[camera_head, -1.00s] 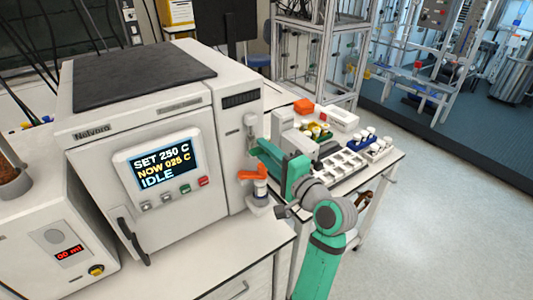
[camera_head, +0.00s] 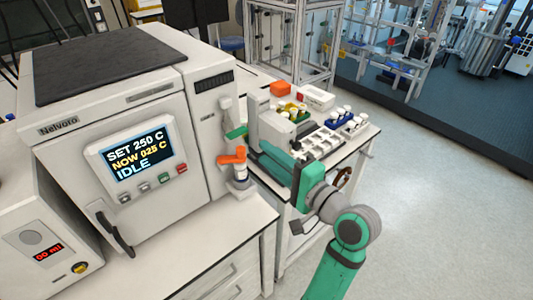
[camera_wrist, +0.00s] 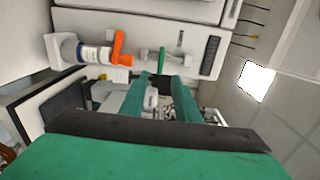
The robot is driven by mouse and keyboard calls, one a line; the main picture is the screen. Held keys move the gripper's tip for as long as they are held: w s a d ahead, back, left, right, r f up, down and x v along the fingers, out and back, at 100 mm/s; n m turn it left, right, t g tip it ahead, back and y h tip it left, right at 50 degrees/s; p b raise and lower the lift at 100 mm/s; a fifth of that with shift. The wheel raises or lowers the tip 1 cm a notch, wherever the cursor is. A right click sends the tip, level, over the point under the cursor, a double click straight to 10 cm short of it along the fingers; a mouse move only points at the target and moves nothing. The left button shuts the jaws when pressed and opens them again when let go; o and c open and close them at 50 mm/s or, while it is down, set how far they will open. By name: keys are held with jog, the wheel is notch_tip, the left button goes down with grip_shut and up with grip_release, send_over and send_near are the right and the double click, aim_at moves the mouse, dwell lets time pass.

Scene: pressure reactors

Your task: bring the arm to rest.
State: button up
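My gripper (camera_head: 264,148) is at the end of my green arm, to the right of the machine's front corner. In the wrist view its two green fingers (camera_wrist: 160,80) are apart with nothing between them, so it is open and empty. An orange handle (camera_head: 232,158) sits on a white upright fitting beside the machine, and a green handle (camera_head: 237,133) is above it. In the wrist view the orange handle (camera_wrist: 119,48) and the green handle (camera_wrist: 161,60) lie beyond the fingertips. The fingers appear clear of both.
The white machine (camera_head: 75,200) has a display reading SET 250 C, NOW 025 C, IDLE. Open floor (camera_head: 450,200) lies to the right.

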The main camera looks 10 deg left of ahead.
dwell(0.3)
jog(key=s+d+f+m+t+h, duration=0.1)
jog(key=d+f+t+h, duration=0.15)
jog(key=f, duration=0.55)
jog(key=s+d+f+m+t+h, duration=0.1)
jog(key=f+m+h, duration=0.15)
jog(key=f, duration=0.55)
jog(key=s+d+f+n+h, duration=0.1)
jog(key=s+d+f+h, duration=0.35)
jog(key=s+f, duration=0.55)
jog(key=s+d+f+n+h, duration=0.35)
jog(key=s+f, duration=0.35)
jog(key=s, duration=0.4)
jog(key=s+a+r+n, duration=0.1)
jog(key=s+r+n, duration=0.1)
jog(key=s, duration=0.5)
jog(key=s+a+r+n+h, duration=0.1)
jog(key=s+n, duration=0.3)
jog(key=s, duration=0.4)
jog(key=shift+r+n+t, duration=0.4)
jog(key=shift+r+t, duration=0.05)
jog(key=shift+r, duration=0.05)
